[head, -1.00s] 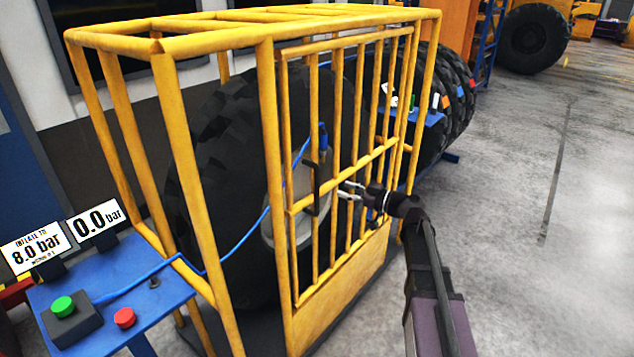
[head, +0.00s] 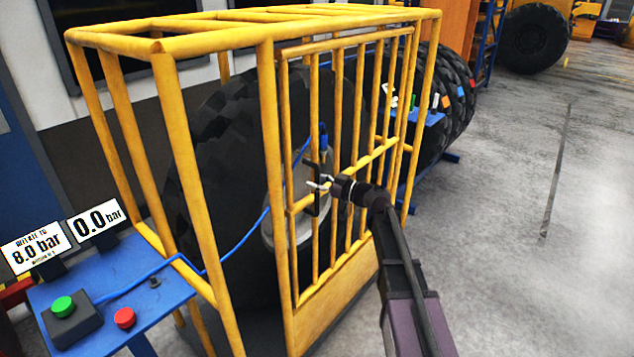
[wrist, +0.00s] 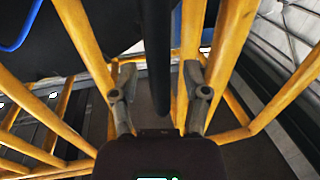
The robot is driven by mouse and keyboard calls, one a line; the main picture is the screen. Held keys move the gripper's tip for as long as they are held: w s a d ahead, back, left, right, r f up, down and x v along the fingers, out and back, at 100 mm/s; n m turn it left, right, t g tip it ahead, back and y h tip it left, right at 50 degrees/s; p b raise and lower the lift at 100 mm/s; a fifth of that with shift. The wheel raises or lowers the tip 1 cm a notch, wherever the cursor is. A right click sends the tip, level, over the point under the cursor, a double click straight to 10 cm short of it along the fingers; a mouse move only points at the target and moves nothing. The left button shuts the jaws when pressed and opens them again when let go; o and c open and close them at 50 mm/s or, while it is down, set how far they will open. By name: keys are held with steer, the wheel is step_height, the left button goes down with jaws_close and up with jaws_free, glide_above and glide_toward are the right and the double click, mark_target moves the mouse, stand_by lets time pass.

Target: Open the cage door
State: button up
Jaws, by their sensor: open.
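The yellow barred cage door (head: 350,165) stands shut, or nearly so, in the front of the yellow cage (head: 270,190). Its black handle (head: 317,205) is an upright bar near the door's left edge, partly covered by my gripper in the head view. My gripper (head: 318,184) is at the handle's height. In the wrist view the handle (wrist: 158,60) runs upright between the two spread fingers of my gripper (wrist: 158,88). The fingers are open, with a gap on each side of the handle. A large black tyre (head: 225,150) is inside the cage.
A blue table (head: 95,285) with green and red buttons and pressure signs stands left of the cage. A blue hose runs from it into the cage. A small blue stand with tools (head: 420,118) is behind the cage. The floor at right (head: 530,230) is clear.

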jaws_close()
steer(key=shift+s, duration=0.1)
